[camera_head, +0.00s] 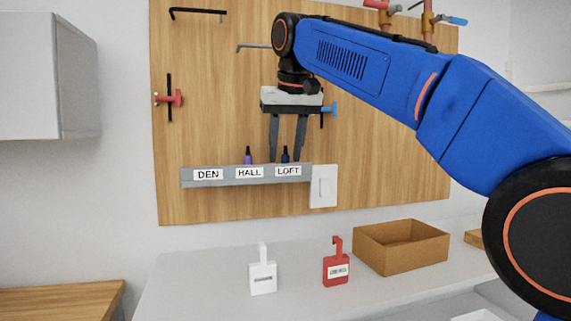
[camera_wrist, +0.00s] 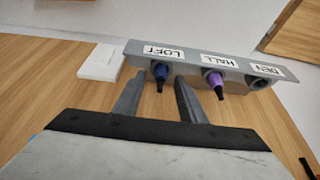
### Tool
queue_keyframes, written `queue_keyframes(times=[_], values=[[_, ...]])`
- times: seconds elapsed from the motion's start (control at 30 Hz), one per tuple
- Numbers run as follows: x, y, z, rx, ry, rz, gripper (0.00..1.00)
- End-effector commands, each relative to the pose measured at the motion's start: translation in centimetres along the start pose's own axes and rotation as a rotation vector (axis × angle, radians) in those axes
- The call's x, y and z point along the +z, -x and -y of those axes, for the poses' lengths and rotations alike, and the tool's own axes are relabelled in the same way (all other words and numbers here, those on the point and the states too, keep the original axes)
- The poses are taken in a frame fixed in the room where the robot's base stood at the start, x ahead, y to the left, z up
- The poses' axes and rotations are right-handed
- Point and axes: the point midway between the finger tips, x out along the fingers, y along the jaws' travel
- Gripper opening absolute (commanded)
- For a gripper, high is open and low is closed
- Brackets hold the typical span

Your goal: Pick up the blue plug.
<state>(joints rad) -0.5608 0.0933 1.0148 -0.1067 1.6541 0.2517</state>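The dark blue plug (camera_head: 285,155) stands upright in the LOFT place of a grey labelled rail (camera_head: 222,183) on the wooden wall board. It also shows in the wrist view (camera_wrist: 160,73), under the LOFT label. My gripper (camera_head: 286,160) points down above the rail, its two fingers apart. In the head view the plug appears between the fingertips. In the wrist view the fingertips (camera_wrist: 159,82) lie to either side of the plug's line, with nothing held. I cannot tell how far the fingers are from it in depth.
A purple plug (camera_head: 248,156) stands in the HALL place beside the blue one; the DEN place looks empty. A white switch plate (camera_head: 323,187) adjoins the rail's right end. Below, the counter holds a white tag (camera_head: 262,277), a red tag (camera_head: 336,270) and a brown box (camera_head: 400,247).

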Motion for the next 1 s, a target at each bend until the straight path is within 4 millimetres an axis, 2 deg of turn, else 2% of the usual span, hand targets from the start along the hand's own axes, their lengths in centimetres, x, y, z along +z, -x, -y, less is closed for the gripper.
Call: queue_keyframes(times=[0.03,0.17,0.6,1.0], values=[[0.0,0.0,0.0,0.000,0.000,0.000,0.30],[0.0,0.0,0.0,0.000,0.000,0.000,0.00],[-0.1,0.2,0.0,0.000,0.000,-0.001,0.00],[-1.0,2.3,0.0,0.000,0.000,-0.001,0.00]])
